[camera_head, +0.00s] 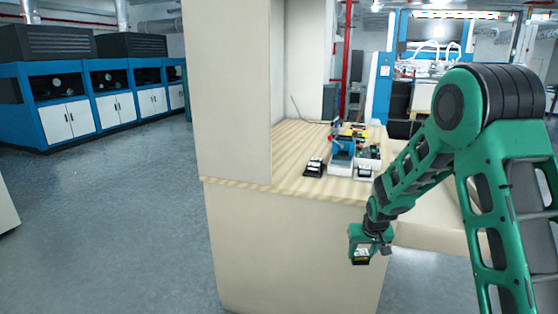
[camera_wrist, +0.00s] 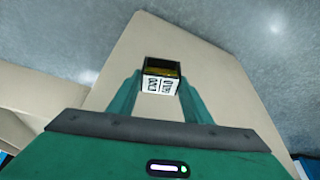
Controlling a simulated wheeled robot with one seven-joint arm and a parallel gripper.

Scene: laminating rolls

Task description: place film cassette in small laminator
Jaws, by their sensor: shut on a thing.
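My gripper (camera_head: 361,252) hangs in front of the cream counter, below the level of its wooden top. It is shut on a small dark box with a white printed label, the film cassette (camera_head: 361,258). In the wrist view the cassette (camera_wrist: 161,85) sits between the two green fingers (camera_wrist: 160,98), its label facing the camera. On the wooden top, to the upper left of my gripper, stand several small devices. A small black device with white parts (camera_head: 315,167) is at the front left. I cannot tell which device is the small laminator.
The wooden counter top (camera_head: 290,185) has bare room at its front left. A tall cream panel (camera_head: 230,90) rises at the left. A blue device (camera_head: 341,150) and a white tray (camera_head: 367,172) stand close together. Blue machines (camera_head: 65,105) line the left back.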

